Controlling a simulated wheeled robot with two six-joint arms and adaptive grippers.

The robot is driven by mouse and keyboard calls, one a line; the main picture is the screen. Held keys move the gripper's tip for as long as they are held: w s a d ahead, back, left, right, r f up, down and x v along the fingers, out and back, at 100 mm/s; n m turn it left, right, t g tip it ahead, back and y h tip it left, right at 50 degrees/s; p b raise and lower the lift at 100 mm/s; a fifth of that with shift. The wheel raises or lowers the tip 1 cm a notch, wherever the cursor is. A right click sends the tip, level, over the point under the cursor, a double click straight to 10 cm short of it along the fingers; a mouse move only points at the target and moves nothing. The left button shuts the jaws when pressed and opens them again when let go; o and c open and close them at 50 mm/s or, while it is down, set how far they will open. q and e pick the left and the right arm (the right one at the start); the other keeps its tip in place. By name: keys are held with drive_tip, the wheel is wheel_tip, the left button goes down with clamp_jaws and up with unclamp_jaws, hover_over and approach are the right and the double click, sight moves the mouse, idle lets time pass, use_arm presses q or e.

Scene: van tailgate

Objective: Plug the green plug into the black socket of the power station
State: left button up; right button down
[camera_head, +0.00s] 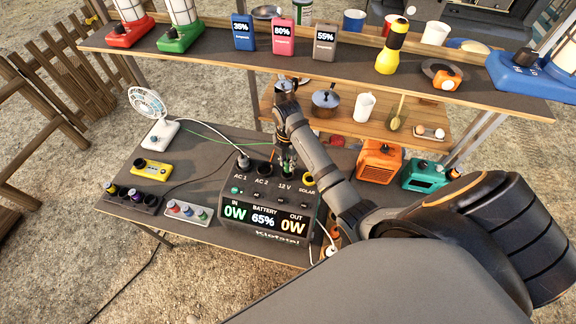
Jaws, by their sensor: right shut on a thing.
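The power station (233,212) stands on the lower table, its display lit and its sockets along the top back edge. They are labelled AC 1, AC 2, 12 V and SOLAR. My right gripper (287,164) points down above the 12 V label, shut on the green plug. The plug is mostly hidden between the fingers, and I cannot tell whether it touches a socket. A thin green cable (215,137) runs across the table towards it. My left gripper is not in view.
A white fan (148,110) and a yellow device (152,169) stand left of the power station. An orange box (379,160) and a teal box (426,175) stand right. A raised shelf (205,52) with lanterns and battery packs crosses behind my right arm.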

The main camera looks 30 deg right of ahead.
drive_tip(key=shift+f, duration=0.1)
drive_tip(key=shift+f, duration=1.45)
drive_tip(key=c, duration=1.1)
unclamp_jaws()
wheel_tip(320, 180, up, 8)
drive_tip(key=shift+f, duration=0.25)
